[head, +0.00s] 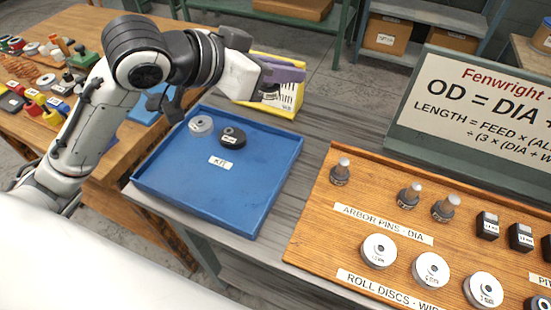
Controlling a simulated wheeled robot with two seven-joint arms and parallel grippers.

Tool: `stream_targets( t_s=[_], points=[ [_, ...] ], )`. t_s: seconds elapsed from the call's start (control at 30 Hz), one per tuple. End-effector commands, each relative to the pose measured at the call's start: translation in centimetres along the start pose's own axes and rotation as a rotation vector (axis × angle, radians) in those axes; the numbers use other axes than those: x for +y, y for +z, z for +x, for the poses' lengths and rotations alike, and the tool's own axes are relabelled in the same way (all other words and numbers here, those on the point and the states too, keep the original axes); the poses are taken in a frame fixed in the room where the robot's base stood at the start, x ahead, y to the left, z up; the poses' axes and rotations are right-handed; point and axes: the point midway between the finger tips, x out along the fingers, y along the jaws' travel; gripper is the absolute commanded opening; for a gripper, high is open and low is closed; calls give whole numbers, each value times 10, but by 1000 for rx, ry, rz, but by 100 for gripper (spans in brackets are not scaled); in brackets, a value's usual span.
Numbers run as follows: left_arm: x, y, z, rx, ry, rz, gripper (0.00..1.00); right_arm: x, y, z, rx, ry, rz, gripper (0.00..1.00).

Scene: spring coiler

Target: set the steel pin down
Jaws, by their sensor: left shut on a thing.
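My left arm reaches in from the left, and its wrist bends above the far side of the blue kit tray (287,172). The dark jaws of my left gripper (164,104) show by the tray's far left corner, partly covered by the arm. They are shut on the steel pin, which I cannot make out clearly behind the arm. A silver disc (201,123) and a black round piece (232,137) lie in the tray. My right gripper is not in view.
A wooden board (320,215) on the right holds several upright arbor pins (340,171), roll discs (379,250) and black blocks (487,225). A yellow box (292,103) stands behind the tray. The tray's front half is clear. A cluttered wooden table (75,22) is at left.

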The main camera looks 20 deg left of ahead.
Motion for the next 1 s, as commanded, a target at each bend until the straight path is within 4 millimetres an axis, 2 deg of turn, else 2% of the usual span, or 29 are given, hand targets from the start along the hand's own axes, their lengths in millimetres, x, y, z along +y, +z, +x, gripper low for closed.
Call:
stream_targets(
  t_s=[0.03, 0.1, 0.33, 0.47, 0.7, 1.0],
  points=[
    [2, 12, 7, -1, 49, 31, 0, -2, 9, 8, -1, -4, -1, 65],
    [9, 17, 10, 1, 119, 70, 0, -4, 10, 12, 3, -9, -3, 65],
    [21, 21, 10, 4, 253, 141, 0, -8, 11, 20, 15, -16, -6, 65],
    [24, 28, 12, 1, 278, 150, 0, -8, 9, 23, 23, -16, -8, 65],
    [24, 66, 32, -1, 283, 149, 0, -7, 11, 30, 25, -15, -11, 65],
    [24, 90, 46, -1, 282, 149, 0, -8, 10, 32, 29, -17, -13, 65]
  ],
)
